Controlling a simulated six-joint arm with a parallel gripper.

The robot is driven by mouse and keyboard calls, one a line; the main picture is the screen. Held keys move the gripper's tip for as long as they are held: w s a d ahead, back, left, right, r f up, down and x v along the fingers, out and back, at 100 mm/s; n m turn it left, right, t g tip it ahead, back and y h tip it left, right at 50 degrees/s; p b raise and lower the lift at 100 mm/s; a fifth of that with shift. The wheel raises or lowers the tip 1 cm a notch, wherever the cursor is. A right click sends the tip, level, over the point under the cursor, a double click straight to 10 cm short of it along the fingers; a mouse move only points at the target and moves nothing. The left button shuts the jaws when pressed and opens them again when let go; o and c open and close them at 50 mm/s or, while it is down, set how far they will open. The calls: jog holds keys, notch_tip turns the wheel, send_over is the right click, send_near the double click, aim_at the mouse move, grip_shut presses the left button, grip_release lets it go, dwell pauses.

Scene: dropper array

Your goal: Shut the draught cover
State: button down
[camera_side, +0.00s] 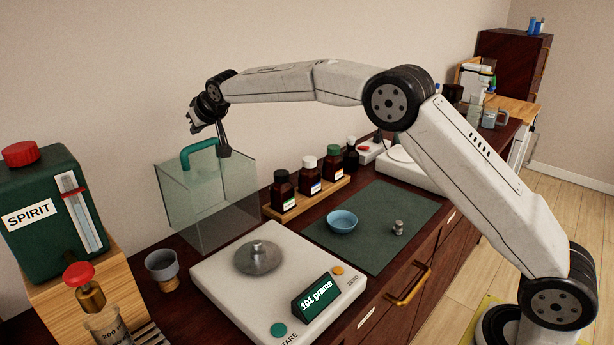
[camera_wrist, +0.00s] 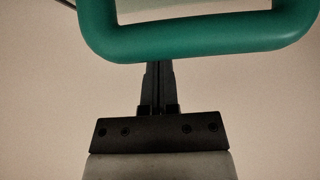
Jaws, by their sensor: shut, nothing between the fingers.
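The draught cover (camera_side: 210,205) is a clear glass box with a green handle (camera_side: 198,153) on its top. It stands raised behind the balance (camera_side: 250,300), and the pan (camera_side: 260,262) is uncovered. A small metal weight (camera_side: 258,246) sits on the pan; the display reads 101 grams. My gripper (camera_side: 225,152) is shut and empty, pointing down at the right end of the handle. In the wrist view the green handle (camera_wrist: 200,38) crosses the top, and my closed fingers (camera_wrist: 158,85) reach up to it, their tips hidden by it. I cannot tell whether they touch.
Brown bottles (camera_side: 310,180) stand in a wooden rack right of the cover. A blue bowl (camera_side: 342,221) and a small metal weight (camera_side: 398,228) sit on the green mat (camera_side: 375,255). A grey-blue cup (camera_side: 161,268) and a green spirit tank (camera_side: 40,225) stand left of the balance.

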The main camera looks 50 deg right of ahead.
aim_at(216, 161)
jog(key=shift+s+f, duration=0.15)
jog(key=shift+s, duration=0.85)
jog(key=shift+s+f, duration=0.15)
jog(key=shift+s, duration=0.85)
jog(key=shift+s, duration=0.15)
jog(key=shift+s+r, duration=0.2)
jog(key=shift+s, duration=0.35)
jog(key=shift+s+r, duration=0.15)
jog(key=shift+s, duration=0.4)
jog(key=s+f, duration=0.4)
jog(key=s, duration=0.8)
jog(key=s+f, duration=0.4)
jog(key=s, duration=0.9)
jog(key=shift+s, duration=0.25)
jog(key=shift+s+r, duration=0.1)
jog(key=shift+s, duration=0.05)
